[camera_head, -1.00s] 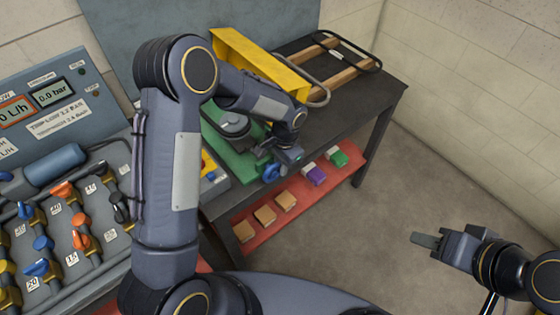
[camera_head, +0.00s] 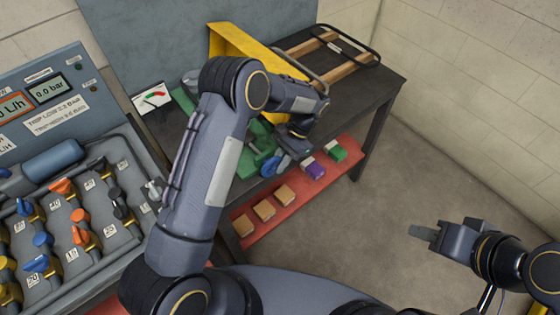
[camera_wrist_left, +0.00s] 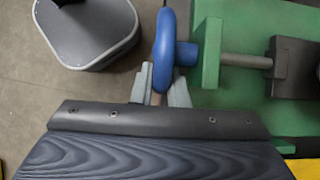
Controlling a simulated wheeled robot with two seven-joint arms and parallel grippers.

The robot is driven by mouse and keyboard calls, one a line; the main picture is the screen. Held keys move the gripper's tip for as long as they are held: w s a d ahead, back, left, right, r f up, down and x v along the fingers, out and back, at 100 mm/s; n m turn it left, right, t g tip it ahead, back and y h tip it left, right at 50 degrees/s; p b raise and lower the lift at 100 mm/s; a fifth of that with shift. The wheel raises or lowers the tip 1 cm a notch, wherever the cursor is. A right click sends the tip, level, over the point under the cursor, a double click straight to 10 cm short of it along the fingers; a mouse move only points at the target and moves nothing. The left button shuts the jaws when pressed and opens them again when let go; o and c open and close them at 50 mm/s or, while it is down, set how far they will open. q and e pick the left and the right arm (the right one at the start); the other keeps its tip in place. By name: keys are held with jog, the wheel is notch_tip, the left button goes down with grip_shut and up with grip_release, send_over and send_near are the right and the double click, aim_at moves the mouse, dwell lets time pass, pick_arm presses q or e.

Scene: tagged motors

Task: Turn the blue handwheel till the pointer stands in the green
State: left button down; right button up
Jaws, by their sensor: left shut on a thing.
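The blue handwheel (camera_head: 271,167) sits at the front of a green vice-like fixture (camera_head: 258,152) on the dark bench. In the left wrist view the wheel (camera_wrist_left: 166,45) is seen edge-on, its hub towards the green block (camera_wrist_left: 207,52). My left gripper (camera_wrist_left: 152,92) is shut on the wheel's near rim, one finger on each side. In the head view my left gripper (camera_head: 290,148) is partly hidden beside the wheel. A white gauge (camera_head: 151,98) with red and green marks stands left of my arm; its pointer is too small to read. My right gripper (camera_head: 424,233) is away over the floor.
A yellow guard (camera_head: 235,45) and a wood-slatted rack (camera_head: 318,57) stand on the bench. A red shelf (camera_head: 293,203) below holds several small blocks. A valve panel (camera_head: 65,215) with several coloured handles is at left. The floor at right is clear.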

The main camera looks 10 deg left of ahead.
pick_arm(q)
jog(key=c, duration=1.7)
grip_release()
jog(key=b+v, duration=0.1)
jog(key=v, duration=0.6)
jog(key=shift+w+r, duration=0.15)
jog(key=shift+r, duration=0.15)
jog(key=shift+d, duration=0.15)
